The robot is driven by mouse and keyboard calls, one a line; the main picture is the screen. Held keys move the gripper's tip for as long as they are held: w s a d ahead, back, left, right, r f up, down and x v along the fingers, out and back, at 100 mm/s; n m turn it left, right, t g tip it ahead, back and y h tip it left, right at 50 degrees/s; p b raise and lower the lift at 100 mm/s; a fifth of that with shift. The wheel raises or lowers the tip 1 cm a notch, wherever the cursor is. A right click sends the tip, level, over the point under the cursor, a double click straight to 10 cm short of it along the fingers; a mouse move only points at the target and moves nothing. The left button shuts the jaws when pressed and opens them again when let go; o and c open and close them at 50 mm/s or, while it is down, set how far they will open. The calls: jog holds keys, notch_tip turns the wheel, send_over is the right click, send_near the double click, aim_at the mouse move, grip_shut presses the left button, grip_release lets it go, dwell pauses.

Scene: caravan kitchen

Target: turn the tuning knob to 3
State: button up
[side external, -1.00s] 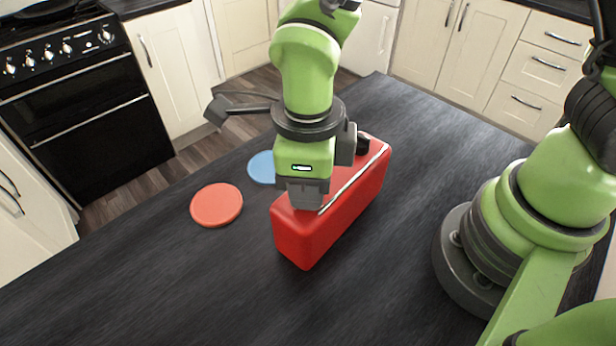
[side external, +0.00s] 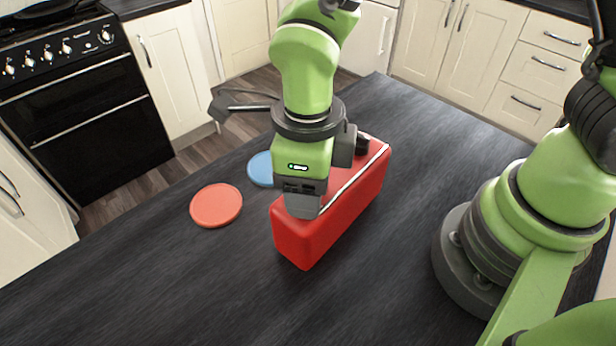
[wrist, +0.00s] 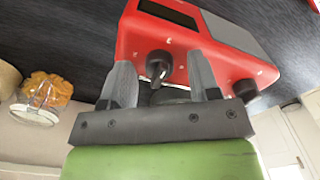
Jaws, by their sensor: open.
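A red radio (side external: 345,215) stands on the dark worktop, and it also fills the top of the wrist view (wrist: 190,40). Its front carries a black knob (wrist: 158,66) with small pale marks around it, too small to read. A second black knob (wrist: 245,90) sits to the right in the wrist view. I cannot tell from labels which is the tuning knob. My gripper (wrist: 160,62) is open, its two grey fingers on either side of the first knob; contact cannot be made out. In the side view my gripper (side external: 304,203) hides the near end of the radio's face.
A red-orange disc (side external: 216,205) and a blue disc (side external: 261,169) lie flat on the worktop (side external: 140,270), left of the radio. The front of the worktop is clear. A jar with orange contents (wrist: 50,90) shows in the wrist view.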

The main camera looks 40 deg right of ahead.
notch_tip(320, 180, up, 9)
jog(key=shift+r, duration=0.5)
jog(key=shift+d, duration=0.1)
jog(key=s+d+r+n+t+y, duration=0.1)
jog(key=s+d+r+n+t, duration=0.2)
jog(key=d+n, duration=0.4)
jog(key=s+d+r+n+t+y, duration=0.1)
jog(key=s+d+r+n+t, duration=0.3)
jog(key=n, duration=1.3)
notch_tip(320, 180, up, 2)
jog(key=d, duration=0.3)
jog(key=shift+s+r+n, duration=0.25)
jog(key=shift+s+n, duration=0.15)
